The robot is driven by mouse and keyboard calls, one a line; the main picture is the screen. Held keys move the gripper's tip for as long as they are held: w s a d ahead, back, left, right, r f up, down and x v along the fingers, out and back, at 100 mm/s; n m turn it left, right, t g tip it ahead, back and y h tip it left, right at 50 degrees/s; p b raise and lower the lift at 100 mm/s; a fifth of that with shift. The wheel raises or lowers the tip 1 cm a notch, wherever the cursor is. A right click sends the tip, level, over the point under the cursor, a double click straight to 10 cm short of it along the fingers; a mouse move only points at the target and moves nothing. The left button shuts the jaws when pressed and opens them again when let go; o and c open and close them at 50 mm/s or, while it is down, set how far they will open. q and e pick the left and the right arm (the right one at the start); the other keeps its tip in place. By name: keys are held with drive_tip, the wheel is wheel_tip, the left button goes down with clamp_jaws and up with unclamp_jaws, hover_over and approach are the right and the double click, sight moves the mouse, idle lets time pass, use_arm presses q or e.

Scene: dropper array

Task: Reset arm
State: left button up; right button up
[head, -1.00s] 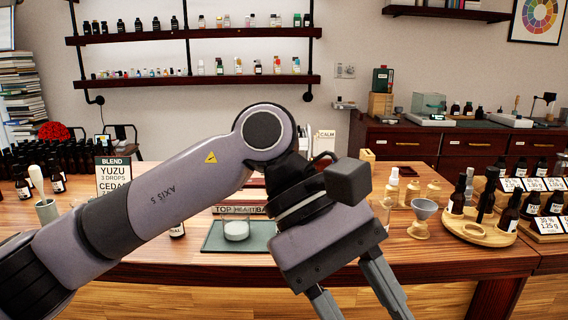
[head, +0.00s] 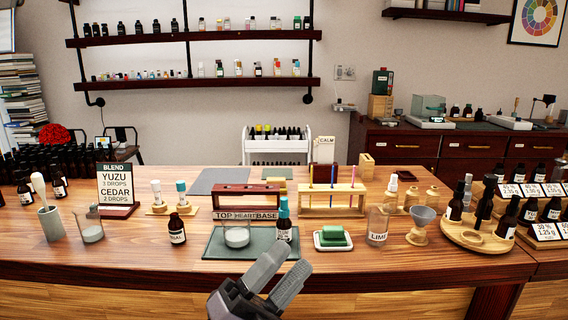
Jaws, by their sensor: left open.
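My left gripper (head: 268,276) shows at the bottom middle of the head view, in front of the table's front edge. Its two fingers point up and to the right, toward the dark green mat, and it is open with nothing seen between the fingers. The rest of the left arm is mostly below the picture. My right gripper is not in view.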

use_arm(q)
drive_tip(key=a+f+n+t+y, duration=0.2)
drive_tip(key=a+f+n+y, duration=0.3)
drive_tip(key=f+n+y, duration=0.3)
drive_tip(key=a+f+n+t+y, duration=0.2)
drive_tip(key=a+f+n+y, duration=0.3)
drive_tip(key=f+n, duration=0.4)
drive_tip(key=s+a+f+n+g+y, duration=0.3)
drive_tip(key=s+a+f+n+g, duration=0.1)
drive_tip(key=s+f, duration=0.3)
drive_tip(key=s+a+f+n+g+y+p, duration=0.1)
drive_tip(key=s+a+f+n+g+y, duration=0.2)
drive_tip(key=f, duration=0.9)
drive_tip(key=s+a+n+g, duration=0.1)
drive_tip(key=s+a, duration=0.2)
drive_tip(key=s, duration=0.2)
drive_tip(key=shift+s+a+n, duration=0.15)
drive_tip(key=shift+s+n, duration=0.05)
drive_tip(key=shift+n, duration=0.1)
